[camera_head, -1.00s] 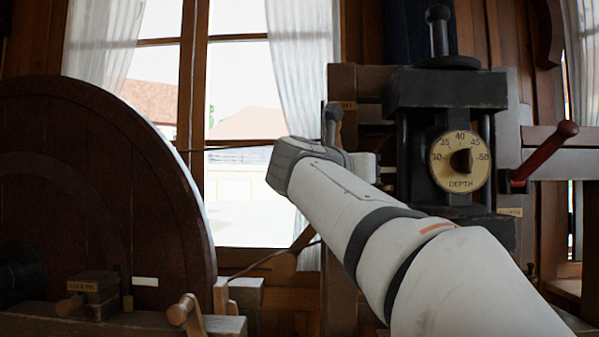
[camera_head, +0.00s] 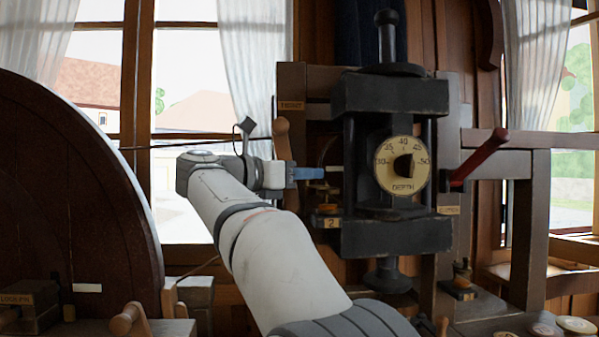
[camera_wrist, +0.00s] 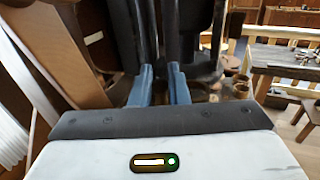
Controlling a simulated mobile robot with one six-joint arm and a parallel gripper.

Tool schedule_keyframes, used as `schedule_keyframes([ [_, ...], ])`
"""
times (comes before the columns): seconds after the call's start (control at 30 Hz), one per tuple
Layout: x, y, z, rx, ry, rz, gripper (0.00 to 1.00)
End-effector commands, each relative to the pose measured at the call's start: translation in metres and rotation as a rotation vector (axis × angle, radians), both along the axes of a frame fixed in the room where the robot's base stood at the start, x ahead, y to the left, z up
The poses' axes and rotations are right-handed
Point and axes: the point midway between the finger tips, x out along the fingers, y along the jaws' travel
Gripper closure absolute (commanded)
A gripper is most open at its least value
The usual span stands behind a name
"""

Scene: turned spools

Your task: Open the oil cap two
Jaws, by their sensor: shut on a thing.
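Oil cap two (camera_head: 327,209) is a small brass-coloured fitting above a plate marked 2 (camera_head: 330,222), on the left of the black dial press (camera_head: 390,95). My gripper (camera_head: 318,173) points right, with its blue fingers just above this fitting at the press's left post. The fingers also show in the wrist view (camera_wrist: 160,88), a small gap apart before dark uprights. The gripper is shut on a small part that looks like the cap's lid; the fingers mostly hide it.
A wooden handle (camera_head: 282,138) stands close above my wrist. A red-handled lever (camera_head: 480,156) sticks out on the press's right. A large dark wheel (camera_head: 70,200) fills the left. The wrist view shows a wooden bench (camera_wrist: 285,60) at the right.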

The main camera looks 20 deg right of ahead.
Motion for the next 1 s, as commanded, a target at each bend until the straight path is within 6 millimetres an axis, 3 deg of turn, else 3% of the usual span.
schedule_keyframes([
  [0.3,0.001,0.001,0.0,0.0,0.001,0.003,1.0],
  [0.33,0.001,0.001,0.0,0.0,0.001,0.003,0.84],
  [0.57,0.001,0.001,0.0,0.0,0.001,0.002,0.66],
  [0.83,0.0,0.003,0.0,0.0,0.0,0.002,0.66],
  [1.0,-0.001,0.024,0.0,0.0,0.001,0.006,0.66],
])
